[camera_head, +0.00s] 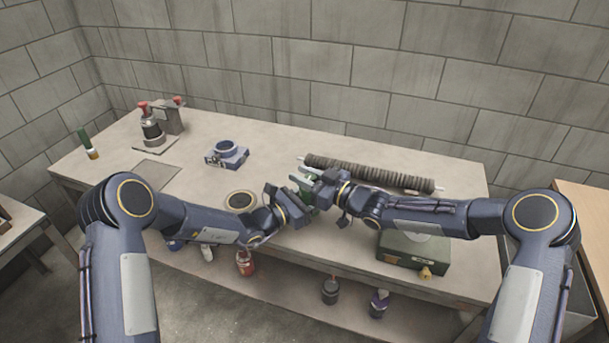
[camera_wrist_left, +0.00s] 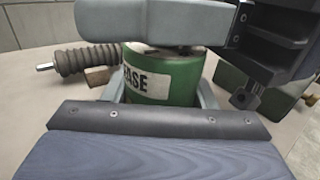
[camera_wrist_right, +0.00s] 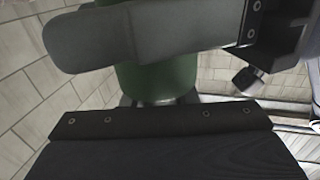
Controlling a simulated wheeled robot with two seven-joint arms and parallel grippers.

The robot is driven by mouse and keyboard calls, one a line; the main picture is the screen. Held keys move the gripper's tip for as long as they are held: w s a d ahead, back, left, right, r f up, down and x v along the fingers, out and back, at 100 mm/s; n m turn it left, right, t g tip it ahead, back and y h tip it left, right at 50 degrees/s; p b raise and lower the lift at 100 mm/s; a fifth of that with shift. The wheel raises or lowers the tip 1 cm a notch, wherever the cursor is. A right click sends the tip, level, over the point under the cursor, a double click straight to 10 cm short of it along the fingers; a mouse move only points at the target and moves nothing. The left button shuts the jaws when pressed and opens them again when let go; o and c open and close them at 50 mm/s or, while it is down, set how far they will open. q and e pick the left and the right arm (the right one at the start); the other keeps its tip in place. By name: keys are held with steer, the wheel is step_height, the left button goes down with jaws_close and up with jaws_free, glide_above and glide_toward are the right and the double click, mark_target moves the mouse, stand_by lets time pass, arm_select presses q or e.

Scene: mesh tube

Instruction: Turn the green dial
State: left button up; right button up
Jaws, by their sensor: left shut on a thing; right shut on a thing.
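A green cylinder (camera_head: 308,194) stands near the middle of the table, mostly hidden between my grippers. In the left wrist view it (camera_wrist_left: 180,78) carries a white label ending in "EASE". My left gripper (camera_head: 297,203) is shut on its lower part, with grey fingers on either side. My right gripper (camera_head: 318,182) is shut on its upper part, just above my left gripper. The right wrist view shows the green body (camera_wrist_right: 155,82) between the fingers. The top of the cylinder is covered by my right gripper, so I cannot make out a dial.
A ribbed dark tube (camera_head: 370,172) lies behind my right gripper. A dark green box (camera_head: 400,252) with a yellow knob sits at the front right. A blue device (camera_head: 226,154), a red-topped apparatus (camera_head: 152,130) and a green-and-orange marker-like object (camera_head: 86,143) are to the left.

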mark_target(316, 181)
arm_select(q)
steer(key=shift+f, duration=0.15)
arm_select(e)
steer(key=shift+n+g+y, duration=0.3)
steer(key=shift+n+g, duration=0.1)
steer(key=shift+g, duration=0.1)
steer(key=o, duration=1)
steer(key=shift+s+d, duration=0.1)
steer(key=v, duration=0.7)
steer(key=shift+s+d, duration=0.1)
arm_select(q)
steer(key=o, duration=1.1)
steer(key=shift+o, duration=0.2)
